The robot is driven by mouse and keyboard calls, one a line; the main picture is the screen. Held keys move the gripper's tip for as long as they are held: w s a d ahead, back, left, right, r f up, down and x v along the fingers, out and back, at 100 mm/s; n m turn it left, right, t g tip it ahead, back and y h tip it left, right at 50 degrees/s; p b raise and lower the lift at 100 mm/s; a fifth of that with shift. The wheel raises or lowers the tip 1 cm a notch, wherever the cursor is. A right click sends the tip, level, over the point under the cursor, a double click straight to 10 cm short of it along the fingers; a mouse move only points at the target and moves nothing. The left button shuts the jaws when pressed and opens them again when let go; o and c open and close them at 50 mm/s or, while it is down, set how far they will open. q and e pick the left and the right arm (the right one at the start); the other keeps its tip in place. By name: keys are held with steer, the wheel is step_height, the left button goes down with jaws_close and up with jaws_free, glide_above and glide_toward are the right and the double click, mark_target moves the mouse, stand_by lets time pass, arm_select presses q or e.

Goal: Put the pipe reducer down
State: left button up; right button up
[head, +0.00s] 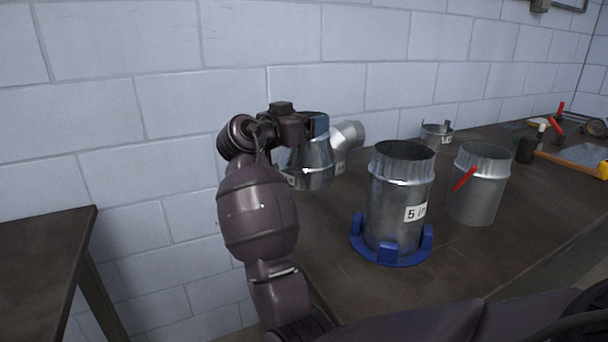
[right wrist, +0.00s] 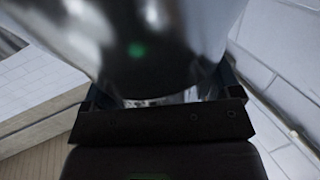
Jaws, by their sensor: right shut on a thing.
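The pipe reducer (head: 312,172) is a shiny metal cone, wider at the bottom, near the table's far left end in the head view. My right gripper (head: 318,126) is shut on it near its upper part, and my wrist hides some of it. Whether its lower rim touches the table or hangs just above it, I cannot tell. In the right wrist view the reducer (right wrist: 150,45) fills the upper middle, blurred, between the fingers of the gripper (right wrist: 165,100). My left gripper is not in view.
A metal elbow (head: 350,135) stands close behind the reducer. A 5-inch duct (head: 395,190) in a blue ring base (head: 400,259), another duct (head: 482,195) and a low collar (head: 436,134) stand to the right. Tools lie at the far right. Bare tabletop (head: 335,240) shows in front.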

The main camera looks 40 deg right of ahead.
mark_target(310, 165)
step_height(310, 165, down, 12)
steer(key=b, duration=0.2)
steer(key=o, duration=1.1)
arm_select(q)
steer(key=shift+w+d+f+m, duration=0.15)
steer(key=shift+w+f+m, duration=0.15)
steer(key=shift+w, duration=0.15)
arm_select(e)
steer(key=shift+o, duration=0.2)
